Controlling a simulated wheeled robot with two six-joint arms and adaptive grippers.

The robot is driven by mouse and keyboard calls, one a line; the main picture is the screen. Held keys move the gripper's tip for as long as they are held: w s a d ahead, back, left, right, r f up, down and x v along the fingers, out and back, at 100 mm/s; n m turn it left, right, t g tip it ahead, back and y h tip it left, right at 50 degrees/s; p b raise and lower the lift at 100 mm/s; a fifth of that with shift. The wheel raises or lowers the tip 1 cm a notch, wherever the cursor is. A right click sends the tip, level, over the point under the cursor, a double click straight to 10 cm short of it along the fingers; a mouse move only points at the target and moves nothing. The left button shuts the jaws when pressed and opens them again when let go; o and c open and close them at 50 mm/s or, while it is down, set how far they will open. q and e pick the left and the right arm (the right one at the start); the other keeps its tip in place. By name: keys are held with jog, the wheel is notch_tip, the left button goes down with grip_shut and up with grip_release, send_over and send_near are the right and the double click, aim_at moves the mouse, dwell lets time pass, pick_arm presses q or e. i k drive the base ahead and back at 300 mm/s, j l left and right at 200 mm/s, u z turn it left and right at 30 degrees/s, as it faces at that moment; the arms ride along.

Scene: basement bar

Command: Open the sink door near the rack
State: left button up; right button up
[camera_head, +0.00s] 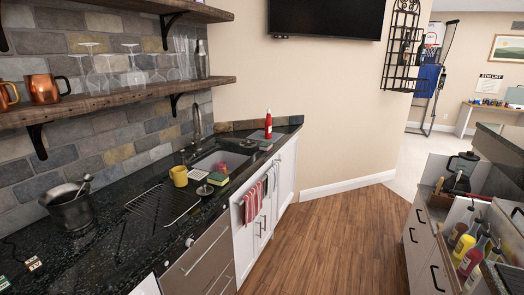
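The white sink cabinet (245,240) stands under the sink (222,161) in the dark counter, left of the picture's middle. A black wire drying rack (163,203) lies on the counter on the near side of the sink. A black metal wall rack (403,45) hangs at the upper right. Neither of my grippers is in view.
The wood floor (345,245) between the counters is clear. Steel drawers (200,262) adjoin the sink cabinet on the near side. A yellow mug (179,176) and red bottle (268,124) stand on the counter. Drawers and bottles (463,250) stand at right.

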aim_at(245, 242)
jog(key=i+l+u, duration=0.15)
jog(key=i+l, duration=0.15)
jog(key=i+l+u, duration=0.3)
jog(key=i+l, duration=0.2)
jog(key=l, duration=0.15)
jog(key=i+l+u, duration=0.15)
jog(key=l, duration=0.25)
jog(key=i+l+u, duration=0.15)
jog(key=l, duration=0.25)
jog(key=i, duration=0.1)
